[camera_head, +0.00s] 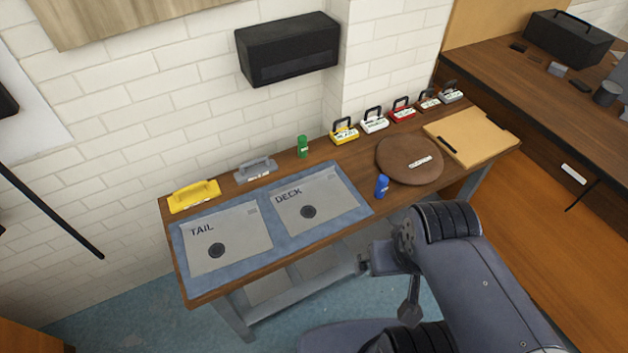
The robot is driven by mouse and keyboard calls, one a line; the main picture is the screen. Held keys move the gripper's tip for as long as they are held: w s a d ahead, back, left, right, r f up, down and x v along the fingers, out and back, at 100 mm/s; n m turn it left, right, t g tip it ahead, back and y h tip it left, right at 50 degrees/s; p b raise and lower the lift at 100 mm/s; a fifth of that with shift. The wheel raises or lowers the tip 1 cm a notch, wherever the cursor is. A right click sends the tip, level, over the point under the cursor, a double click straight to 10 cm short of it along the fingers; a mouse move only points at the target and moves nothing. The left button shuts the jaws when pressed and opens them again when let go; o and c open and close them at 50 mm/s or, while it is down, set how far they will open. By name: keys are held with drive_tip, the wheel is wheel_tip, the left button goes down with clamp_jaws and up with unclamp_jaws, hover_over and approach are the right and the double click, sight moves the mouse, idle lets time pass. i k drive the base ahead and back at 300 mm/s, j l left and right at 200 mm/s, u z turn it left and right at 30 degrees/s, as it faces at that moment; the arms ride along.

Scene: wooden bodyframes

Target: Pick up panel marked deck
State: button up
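The panel marked DECK (325,198) is a flat light grey sheet with a dark round spot near its middle. It lies on a blue mat (279,239) on the wooden workbench. A similar panel marked TAIL (240,232) lies to its left on the same mat. My arm rises at the lower right, in front of the bench and apart from the panels.
A yellow handled item (194,197) and a grey handled item (256,171) stand behind the panels. A green bottle (302,147) and a blue bottle (382,187) stand near DECK. A round brown board (402,172), several handled blocks and a tan board (475,137) lie to the right.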

sight(304, 205)
drive_tip(key=i+j+z, duration=0.2)
drive_tip(key=j+z, duration=0.2)
drive_tip(key=i+j+z, duration=0.15)
drive_tip(key=j+z, duration=0.2)
